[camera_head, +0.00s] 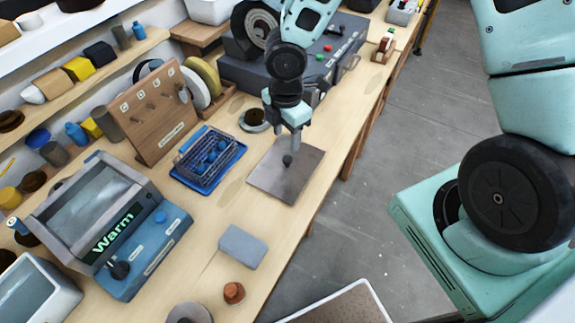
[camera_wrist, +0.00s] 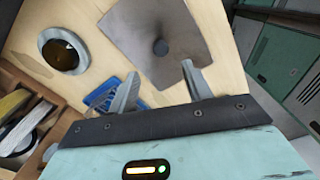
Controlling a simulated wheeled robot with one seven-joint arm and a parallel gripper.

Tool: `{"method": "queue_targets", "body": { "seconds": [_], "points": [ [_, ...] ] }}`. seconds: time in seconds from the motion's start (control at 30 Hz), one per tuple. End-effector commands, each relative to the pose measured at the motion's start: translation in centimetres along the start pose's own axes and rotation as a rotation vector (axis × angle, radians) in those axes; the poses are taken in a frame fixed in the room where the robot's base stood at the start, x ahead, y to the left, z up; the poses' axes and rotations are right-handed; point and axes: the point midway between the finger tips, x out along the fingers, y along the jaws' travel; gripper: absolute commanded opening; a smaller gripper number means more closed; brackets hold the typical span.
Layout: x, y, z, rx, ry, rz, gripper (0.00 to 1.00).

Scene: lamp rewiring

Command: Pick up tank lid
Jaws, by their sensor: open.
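The tank lid is most likely the flat grey-brown square plate (camera_head: 270,178) with a dark round knob (camera_head: 288,160) standing up from it. It lies on the wooden bench near its right edge. In the wrist view the plate (camera_wrist: 185,30) is at the top, with its knob (camera_wrist: 160,47) in the middle. My gripper (camera_head: 286,128) is above the far part of the plate, apart from the knob. In the wrist view its two fingers (camera_wrist: 160,78) are spread and empty, with the knob ahead of the gap between them.
A wire basket in a blue tray (camera_head: 236,158) stands left of the plate. A round dark-centred dish (camera_head: 254,120) is behind it. A blue machine marked Warm (camera_head: 140,262) and a grey block (camera_head: 242,246) are nearer. A wooden peg board (camera_head: 150,112) stands at left.

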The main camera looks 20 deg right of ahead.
Motion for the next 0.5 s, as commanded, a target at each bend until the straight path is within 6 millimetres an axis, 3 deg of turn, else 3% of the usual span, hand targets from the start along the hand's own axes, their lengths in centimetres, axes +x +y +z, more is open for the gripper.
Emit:
{"method": "queue_targets", "body": {
  "seconds": [0.1, 0.37, 0.5],
  "points": [
    [2.0, -0.1, -0.1, -0.002, 0.000, -0.002, 0.50],
    [3.9, -0.1, 0.0, -0.001, -0.001, -0.002, 0.50],
    [5.8, -0.3, 0.1, -0.002, -0.001, -0.004, 0.50]
  ]
}}
